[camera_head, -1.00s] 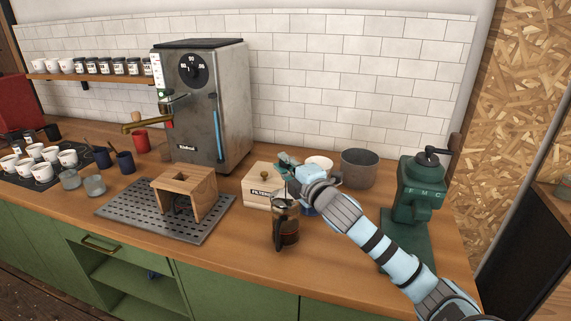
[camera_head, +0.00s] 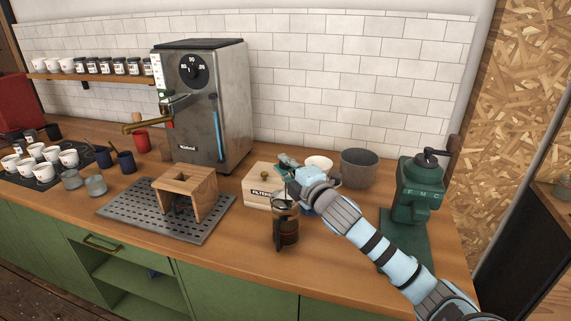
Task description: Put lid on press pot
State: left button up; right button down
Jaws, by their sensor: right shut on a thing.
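The press pot (camera_head: 286,230), a glass jug with a dark handle and brown contents, stands upright on the counter in front of the filter box. My right gripper (camera_head: 287,164) is above and behind it, shut on what seems to be the lid's knob. The lid (camera_head: 284,204) shows small and dark at the pot's mouth, below the gripper. I cannot tell whether it rests on the rim or hangs just over it. My right forearm comes in from the lower right and hides what is behind it. My left gripper is not in view.
A wooden filter box (camera_head: 261,190) sits close behind the pot. A wooden stand (camera_head: 187,190) on a perforated tray (camera_head: 130,222) is to the left. A grey pot (camera_head: 360,168), a white bowl (camera_head: 319,163) and a green grinder (camera_head: 418,195) are to the right.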

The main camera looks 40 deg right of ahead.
jog(key=shift+f, duration=0.65)
dwell(1.1)
jog(key=c, duration=1.5)
grip_release()
jog(key=s, duration=0.5)
jog(key=s+a, duration=0.1)
jog(key=s, duration=0.1)
jog(key=shift+s+a, duration=0.1)
jog(key=shift+s, duration=0.15)
jog(key=shift+w, duration=0.1)
